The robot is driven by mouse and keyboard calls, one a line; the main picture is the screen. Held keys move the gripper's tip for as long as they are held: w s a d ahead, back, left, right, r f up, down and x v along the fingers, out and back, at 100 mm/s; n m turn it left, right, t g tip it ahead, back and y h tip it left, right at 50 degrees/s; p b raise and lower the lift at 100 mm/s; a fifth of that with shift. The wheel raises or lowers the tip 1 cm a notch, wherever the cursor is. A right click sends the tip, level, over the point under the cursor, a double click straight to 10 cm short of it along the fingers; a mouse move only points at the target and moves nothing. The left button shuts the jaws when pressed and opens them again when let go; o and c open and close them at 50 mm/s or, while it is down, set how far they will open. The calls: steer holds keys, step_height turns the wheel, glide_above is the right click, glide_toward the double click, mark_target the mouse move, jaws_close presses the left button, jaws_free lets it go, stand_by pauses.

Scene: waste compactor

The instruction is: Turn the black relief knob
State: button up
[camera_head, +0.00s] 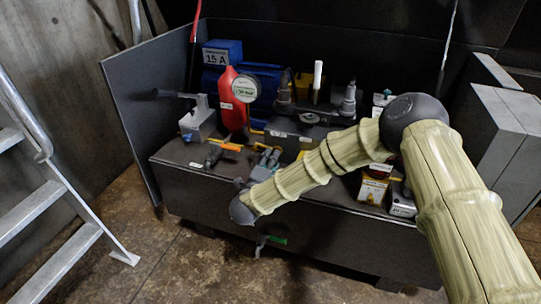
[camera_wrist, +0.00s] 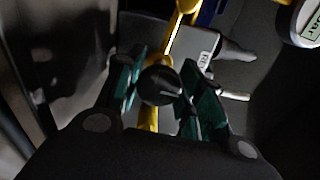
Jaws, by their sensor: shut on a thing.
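The black relief knob (camera_wrist: 160,85) shows in the wrist view as a small dark round cap between my gripper's fingers. My gripper (camera_wrist: 158,92) has green-padded fingers on both sides of the knob and is shut on it. A grey valve body (camera_wrist: 228,52) with a white label lies just beyond the knob. In the head view my gripper (camera_head: 268,160) is at the front part of the bench top, and the knob cannot be made out there. How far the knob is turned cannot be told.
A yellow pipe (camera_wrist: 174,40) runs behind the knob. A round gauge (camera_head: 245,88) stands by a red bottle-shaped part (camera_head: 231,108). A grey lever block (camera_head: 198,119) is left of them. Small boxes (camera_head: 372,190) stand at right. A metal ladder (camera_head: 45,195) is at far left.

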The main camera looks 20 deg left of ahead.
steer(key=shift+n+p, duration=0.35)
steer(key=shift+n, duration=0.15)
steer(key=shift+s, duration=0.1)
steer(key=o, duration=1)
steer(key=s, duration=1.2)
steer(key=shift+a, duration=0.25)
steer(key=shift+f, duration=0.1)
